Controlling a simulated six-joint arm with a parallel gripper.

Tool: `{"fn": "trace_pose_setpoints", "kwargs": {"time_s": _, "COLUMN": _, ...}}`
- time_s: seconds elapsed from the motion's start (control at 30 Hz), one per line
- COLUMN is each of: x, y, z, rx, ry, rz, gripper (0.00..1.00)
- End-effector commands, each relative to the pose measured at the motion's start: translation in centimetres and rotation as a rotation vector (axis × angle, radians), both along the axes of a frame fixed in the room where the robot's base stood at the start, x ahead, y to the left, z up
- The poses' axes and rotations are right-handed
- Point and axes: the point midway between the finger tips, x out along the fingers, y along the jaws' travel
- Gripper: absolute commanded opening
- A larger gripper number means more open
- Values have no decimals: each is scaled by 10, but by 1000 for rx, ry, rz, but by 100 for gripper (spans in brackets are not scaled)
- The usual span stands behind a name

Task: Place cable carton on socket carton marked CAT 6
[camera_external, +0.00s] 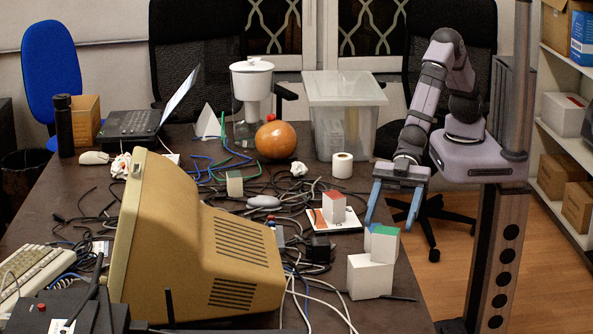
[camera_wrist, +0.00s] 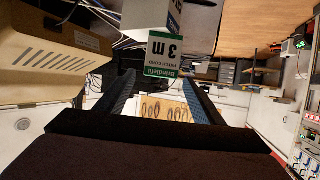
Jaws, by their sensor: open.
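In the wrist view, a white-and-green carton (camera_wrist: 164,52) reads "3 m" and patch cord, upside down. A red-topped white carton (camera_external: 334,207) stands left of them on a flat printed item. I cannot read CAT 6 on any carton. My gripper (camera_external: 390,222) is open, its blue fingers pointing down just above the green-topped carton. In the wrist view, that carton lies between or just beyond my fingers (camera_wrist: 158,78).
A beige monitor (camera_external: 210,250) fills the left front. Loose cables cover the table's middle. A clear plastic bin (camera_external: 342,115), orange ball (camera_external: 276,140), white tape roll (camera_external: 342,165) and water jug (camera_external: 252,90) stand farther back. The table's right edge is close to the cartons.

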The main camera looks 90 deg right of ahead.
Motion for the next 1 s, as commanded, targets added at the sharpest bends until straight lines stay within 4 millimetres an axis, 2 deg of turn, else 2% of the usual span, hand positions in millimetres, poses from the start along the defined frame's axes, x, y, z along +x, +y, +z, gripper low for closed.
{"fn": "trace_pose_setpoints", "kwargs": {"time_s": 0.1, "x": -5, "y": -13, "z": 6, "rx": 1, "ry": 0, "rz": 0, "gripper": 61}}
{"fn": "trace_pose_setpoints", "kwargs": {"time_s": 0.3, "x": -11, "y": -26, "z": 12, "rx": 1, "ry": 0, "rz": 0, "gripper": 61}}
{"fn": "trace_pose_setpoints", "kwargs": {"time_s": 0.9, "x": -13, "y": -30, "z": 14, "rx": 0, "ry": 0, "rz": 0, "gripper": 61}}
{"fn": "trace_pose_setpoints", "kwargs": {"time_s": 1.0, "x": -8, "y": -36, "z": 14, "rx": -9, "ry": 2, "rz": -14, "gripper": 61}}
